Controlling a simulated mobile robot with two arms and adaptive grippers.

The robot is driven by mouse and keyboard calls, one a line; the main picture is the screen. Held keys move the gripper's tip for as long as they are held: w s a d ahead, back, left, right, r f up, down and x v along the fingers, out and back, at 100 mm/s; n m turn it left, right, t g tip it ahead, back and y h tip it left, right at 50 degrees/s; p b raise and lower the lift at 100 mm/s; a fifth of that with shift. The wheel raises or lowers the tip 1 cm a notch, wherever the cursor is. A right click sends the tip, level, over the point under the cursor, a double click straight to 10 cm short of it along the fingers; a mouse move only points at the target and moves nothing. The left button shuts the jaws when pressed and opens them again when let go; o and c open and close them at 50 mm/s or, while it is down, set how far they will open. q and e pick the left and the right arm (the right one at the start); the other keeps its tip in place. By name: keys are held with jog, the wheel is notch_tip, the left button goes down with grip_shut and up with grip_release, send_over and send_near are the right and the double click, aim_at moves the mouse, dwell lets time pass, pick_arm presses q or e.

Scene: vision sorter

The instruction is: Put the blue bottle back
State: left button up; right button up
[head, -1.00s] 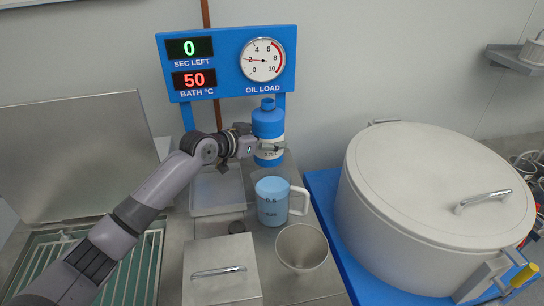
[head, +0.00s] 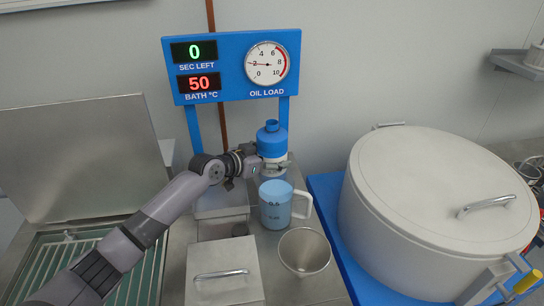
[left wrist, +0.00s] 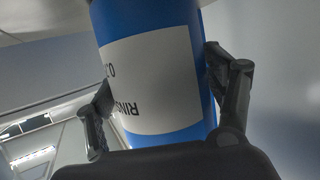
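The blue bottle (head: 271,139) with a white label is upright at the back of the counter, below the blue sign. It also fills the middle of the left wrist view (left wrist: 150,80), where its label shows up close. My left gripper (head: 272,169) is shut on the bottle's lower part, with one finger on each side of it. I cannot tell whether the bottle's base touches the counter. My right gripper is not in view.
A light blue measuring cup (head: 275,210) stands just in front of the bottle, with an empty metal cup (head: 304,252) nearer. A clear tray (head: 222,215) and a lidded metal box (head: 222,270) lie left. A large white pot (head: 430,210) stands right.

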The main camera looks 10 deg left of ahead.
pick_arm(q)
jog(key=shift+o, duration=1.1)
jog(key=shift+r, duration=0.2)
jog(key=shift+s+a, duration=0.15)
jog(key=shift+a, duration=0.05)
jog(key=b+v, duration=0.1)
jog(key=v, duration=1)
jog(key=shift+s+r, duration=0.2)
